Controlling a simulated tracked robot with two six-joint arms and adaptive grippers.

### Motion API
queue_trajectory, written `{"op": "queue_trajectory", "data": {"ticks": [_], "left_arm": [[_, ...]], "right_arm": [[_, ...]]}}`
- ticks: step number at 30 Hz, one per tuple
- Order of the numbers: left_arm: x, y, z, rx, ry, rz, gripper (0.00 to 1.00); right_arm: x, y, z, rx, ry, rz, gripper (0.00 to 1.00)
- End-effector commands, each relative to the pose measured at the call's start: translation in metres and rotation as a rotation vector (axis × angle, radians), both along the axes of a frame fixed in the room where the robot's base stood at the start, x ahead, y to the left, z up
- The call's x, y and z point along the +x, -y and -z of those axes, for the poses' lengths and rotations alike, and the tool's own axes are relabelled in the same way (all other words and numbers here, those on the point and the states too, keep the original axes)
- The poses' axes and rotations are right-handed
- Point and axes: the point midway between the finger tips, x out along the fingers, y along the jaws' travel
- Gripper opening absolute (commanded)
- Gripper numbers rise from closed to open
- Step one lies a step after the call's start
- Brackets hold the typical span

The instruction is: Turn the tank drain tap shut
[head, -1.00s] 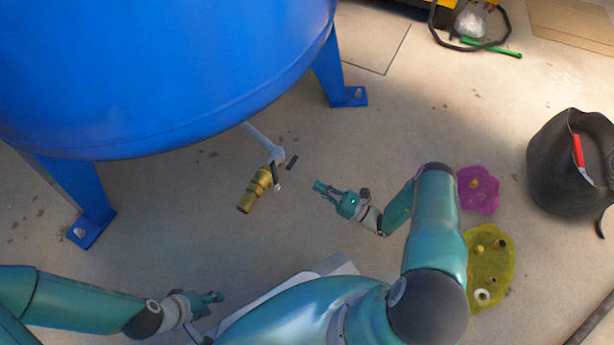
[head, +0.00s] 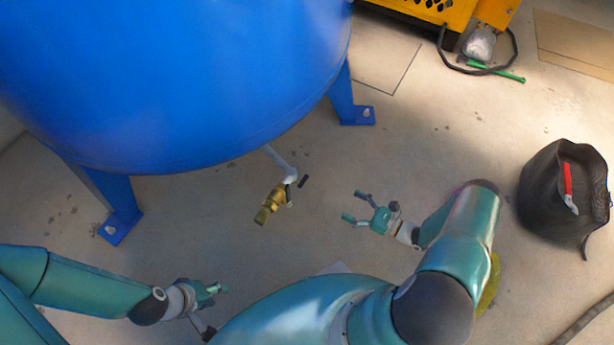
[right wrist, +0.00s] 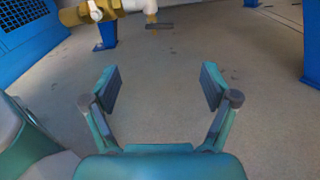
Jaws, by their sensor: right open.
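The brass drain tap (head: 271,204) hangs at the end of a pale pipe (head: 281,160) under the blue tank (head: 190,90). Its small dark handle (head: 303,181) sticks out on the side facing my right arm. In the right wrist view the brass tap body (right wrist: 75,15) is at the top left, and the dark handle bar (right wrist: 159,26) lies crosswise on a short brass stem. My right gripper (head: 354,206) is open and empty, to the right of the tap and apart from it. Its spread fingers (right wrist: 161,87) show below the handle. My left gripper (head: 219,289) is low at left, away from the tap; its opening is unclear.
Blue tank legs (head: 120,205) and (head: 343,96) stand on either side of the tap. A black bag (head: 545,190) with a red-handled tool (head: 568,180) is at right. A yellow machine (head: 420,12) and green-handled tool (head: 497,71) are at the back. Floor around my right gripper is clear.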

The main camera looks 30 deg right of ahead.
Motion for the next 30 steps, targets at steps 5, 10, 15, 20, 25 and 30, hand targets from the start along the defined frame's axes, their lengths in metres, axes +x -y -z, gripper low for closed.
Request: {"op": "queue_trajectory", "data": {"ticks": [5, 10, 15, 20, 25, 30], "left_arm": [[0.0, 0.0, 0.003, 0.0, -0.001, 0.0, 0.4], [0.0, 0.0, 0.006, 0.0, -0.001, 0.0, 0.4], [0.0, 0.0, 0.01, 0.0, -0.001, 0.0, 0.4], [0.0, 0.0, 0.014, 0.0, -0.001, 0.0, 0.4], [0.0, 0.0, 0.018, 0.0, -0.001, 0.0, 0.4], [0.0, 0.0, 0.019, 0.0, 0.0, 0.0, 0.4]], "right_arm": [[0.018, -0.012, 0.002, 0.003, 0.0, -0.005, 0.85], [0.046, -0.03, 0.002, 0.001, 0.002, -0.007, 0.85], [0.078, -0.049, 0.002, 0.001, 0.003, -0.007, 0.85], [0.107, -0.066, 0.003, 0.0, 0.002, -0.006, 0.85], [0.128, -0.079, 0.003, 0.001, 0.001, -0.004, 0.85], [0.139, -0.085, 0.002, 0.001, 0.001, -0.002, 0.85]]}}
